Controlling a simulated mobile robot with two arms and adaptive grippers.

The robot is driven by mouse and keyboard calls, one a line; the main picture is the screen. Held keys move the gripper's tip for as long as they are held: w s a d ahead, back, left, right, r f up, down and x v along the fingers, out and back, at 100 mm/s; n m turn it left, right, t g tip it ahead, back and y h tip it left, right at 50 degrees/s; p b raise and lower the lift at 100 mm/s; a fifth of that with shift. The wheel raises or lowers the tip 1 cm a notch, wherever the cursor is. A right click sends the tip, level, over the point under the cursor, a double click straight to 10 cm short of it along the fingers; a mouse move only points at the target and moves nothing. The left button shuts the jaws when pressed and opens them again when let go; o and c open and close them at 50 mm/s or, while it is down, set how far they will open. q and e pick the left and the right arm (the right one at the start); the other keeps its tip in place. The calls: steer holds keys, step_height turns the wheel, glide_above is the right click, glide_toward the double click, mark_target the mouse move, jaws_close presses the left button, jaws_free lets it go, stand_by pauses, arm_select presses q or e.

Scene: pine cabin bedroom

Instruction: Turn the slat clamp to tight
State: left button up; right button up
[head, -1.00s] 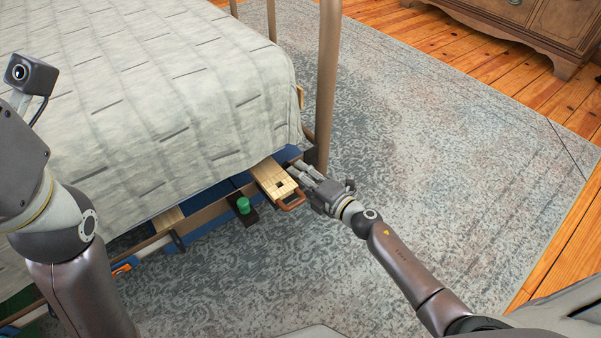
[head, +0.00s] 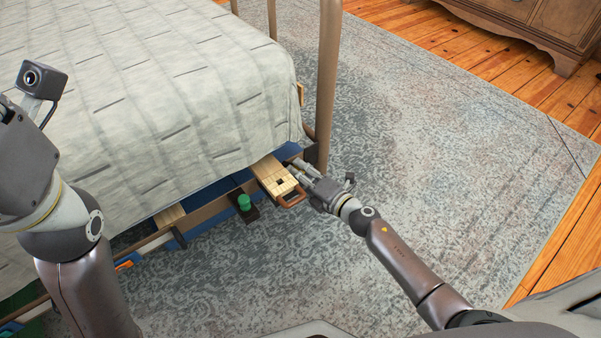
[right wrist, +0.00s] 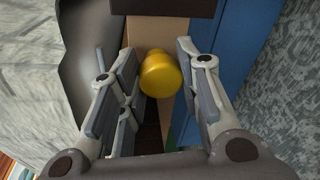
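In the head view my right gripper (head: 308,172) is at the bed's near corner, beside a wooden slat (head: 270,176) with a square hole. The yellow knob is hidden there. My left gripper is outside the frame.
A brown loop handle (head: 292,198) is at the slat's end. A green knob (head: 244,202) on a dark block sits left of it. The bed post (head: 327,85) rises just behind my right gripper. The grey rug (head: 440,170) is clear to the right.

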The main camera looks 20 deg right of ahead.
steer(key=o, duration=0.4)
steer(key=shift+s, duration=0.1)
steer(key=v, duration=1.2)
steer(key=shift+f, duration=0.1)
